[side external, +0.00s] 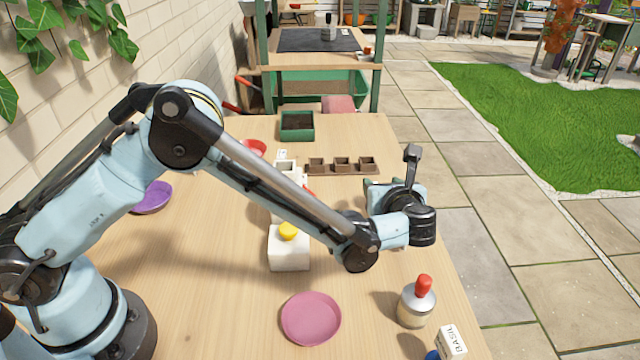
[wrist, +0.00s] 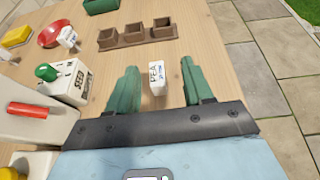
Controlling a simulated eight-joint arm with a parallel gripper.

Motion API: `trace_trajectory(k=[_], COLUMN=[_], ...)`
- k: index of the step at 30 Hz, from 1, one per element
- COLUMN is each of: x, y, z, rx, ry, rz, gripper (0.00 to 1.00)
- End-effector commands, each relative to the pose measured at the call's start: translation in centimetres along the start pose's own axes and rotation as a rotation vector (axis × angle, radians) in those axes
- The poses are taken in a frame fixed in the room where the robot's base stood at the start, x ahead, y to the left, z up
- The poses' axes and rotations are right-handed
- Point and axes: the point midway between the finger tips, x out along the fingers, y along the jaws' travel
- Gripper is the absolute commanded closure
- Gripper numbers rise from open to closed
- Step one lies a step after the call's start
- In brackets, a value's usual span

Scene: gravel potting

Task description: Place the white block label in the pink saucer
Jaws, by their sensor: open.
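A small white block label (wrist: 157,77) marked "PEA" stands upright between the green fingers of my open gripper (wrist: 158,84) in the wrist view. A gap shows on each side of it, wider on the right. In the side external view my gripper (side external: 376,190) is low over the table's right side, and my arm hides this label there. The round pink saucer (side external: 311,319) lies empty at the front of the table, well away from my gripper. It is out of the wrist view.
A white box with a yellow knob (side external: 289,250), a red-topped jar (side external: 417,302) and a "BASIL" block (side external: 451,343) stand near the saucer. A "SEED" box (wrist: 71,82), a brown pot strip (wrist: 137,36) and a red saucer (wrist: 54,33) lie farther back.

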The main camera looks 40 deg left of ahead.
Motion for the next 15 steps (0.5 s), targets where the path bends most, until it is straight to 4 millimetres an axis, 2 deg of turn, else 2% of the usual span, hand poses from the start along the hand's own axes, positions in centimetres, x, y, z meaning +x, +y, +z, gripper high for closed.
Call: trace_trajectory(k=[5,12,15], x=[1.3,4.6,5.2], y=[0.3,0.8,0.7], z=[-0.4,-0.9,-0.9], rx=[-0.001,-0.002,0.0], ry=[0.0,0.001,0.0], rz=[0.002,0.003,0.0], gripper=[0.49,0.49,0.49])
